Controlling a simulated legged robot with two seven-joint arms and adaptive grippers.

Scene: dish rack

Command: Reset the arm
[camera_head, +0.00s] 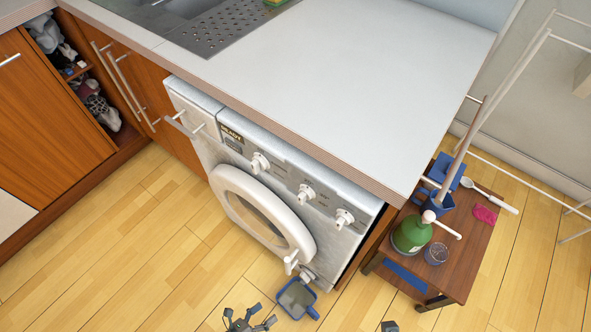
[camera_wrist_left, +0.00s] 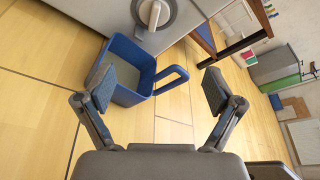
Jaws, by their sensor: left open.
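My left gripper (camera_head: 250,318) is at the bottom edge of the head view, low in front of the washing machine. Its fingers are spread wide with nothing between them, as the left wrist view (camera_wrist_left: 158,90) also shows. A blue open container with a handle (camera_head: 297,298) is just beyond the fingers, beside the machine's lower front corner. In the left wrist view the container (camera_wrist_left: 128,92) lies ahead of the left finger, apart from both pads. A small dark grey piece at the bottom edge of the head view may be part of my right gripper (camera_head: 390,326); its jaws are cut off.
The white washing machine (camera_head: 215,110) stands under the grey countertop (camera_head: 350,60). A small wooden table (camera_head: 462,262) at right holds a green bottle (camera_head: 412,235), a glass (camera_head: 436,254) and a white spoon (camera_head: 490,195). A white drying rack (camera_head: 500,85) stands behind it. The wooden floor (camera_head: 130,260) at left is clear.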

